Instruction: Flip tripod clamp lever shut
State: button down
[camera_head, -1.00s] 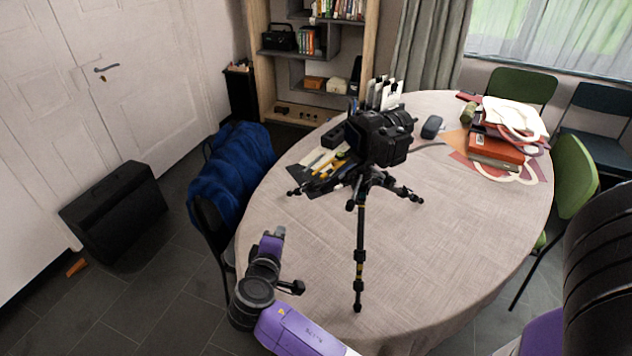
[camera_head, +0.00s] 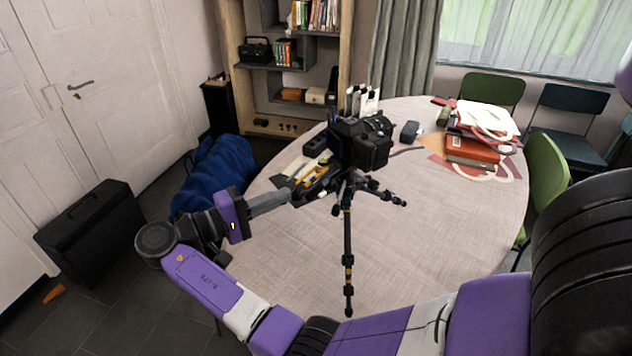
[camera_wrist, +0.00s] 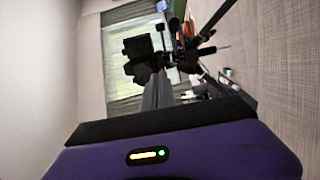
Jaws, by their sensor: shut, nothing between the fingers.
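A black camera (camera_head: 360,143) sits on a small black tripod (camera_head: 348,240) that stands on the round table. One leg points toward the front; others spread left and right. The clamp lever is too small and dark to make out in either view. My gripper (camera_head: 288,194) is shut and empty, reaching in from the left beside the tripod's left leg. Whether it touches the leg I cannot tell. In the wrist view its grey fingers (camera_wrist: 156,82) point toward the camera (camera_wrist: 144,56), with the tripod's dark parts (camera_wrist: 192,50) just to the right.
The round table (camera_head: 430,225) has a light cloth. Pencils and a dark tray (camera_head: 312,172) lie behind my gripper. Red boxes and papers (camera_head: 475,140) stand at the back right. The table's front is clear.

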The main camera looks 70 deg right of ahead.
jog(key=p+x, duration=0.2)
jog(key=x, duration=0.8)
jog(key=shift+s+f, duration=0.1)
dwell(0.3)
